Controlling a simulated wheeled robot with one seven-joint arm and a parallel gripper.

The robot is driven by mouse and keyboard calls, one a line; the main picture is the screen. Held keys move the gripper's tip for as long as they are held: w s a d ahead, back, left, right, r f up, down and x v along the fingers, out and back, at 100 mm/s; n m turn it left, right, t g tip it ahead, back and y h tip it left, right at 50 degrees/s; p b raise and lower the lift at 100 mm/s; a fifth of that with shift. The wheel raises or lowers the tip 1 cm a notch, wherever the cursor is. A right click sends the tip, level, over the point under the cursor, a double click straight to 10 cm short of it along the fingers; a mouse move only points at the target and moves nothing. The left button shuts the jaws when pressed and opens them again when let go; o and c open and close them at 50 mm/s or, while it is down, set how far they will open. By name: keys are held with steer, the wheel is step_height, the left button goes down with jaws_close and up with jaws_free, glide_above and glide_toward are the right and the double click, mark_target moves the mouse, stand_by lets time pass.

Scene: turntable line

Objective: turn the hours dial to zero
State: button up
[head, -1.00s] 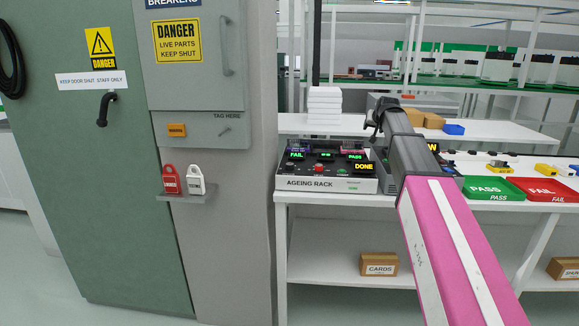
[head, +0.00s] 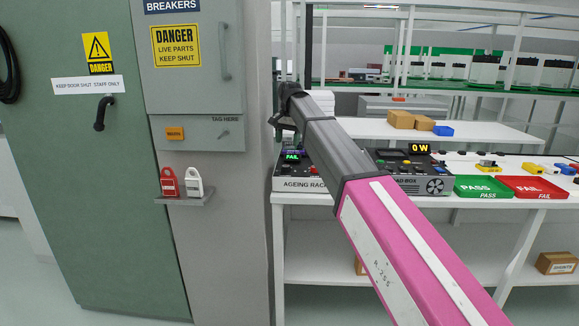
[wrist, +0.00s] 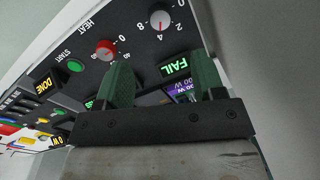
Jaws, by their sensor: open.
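The ageing rack (head: 290,184) stands on the white bench in the head view, its right side hidden behind my arm. The grey dial lies beyond the fingertips. In the head view my gripper (head: 284,118) is above the rack.
A load box (head: 425,178) stands right of the rack, then the green pass tray (head: 483,195) and red fail tray (head: 548,194). A grey cabinet column (head: 235,250) stands close left.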

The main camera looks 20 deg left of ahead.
mark_target(286, 166)
steer(key=f, duration=1)
steer(key=shift+a+f, duration=0.3)
steer(key=shift+f, duration=0.05)
steer(key=c, duration=0.9)
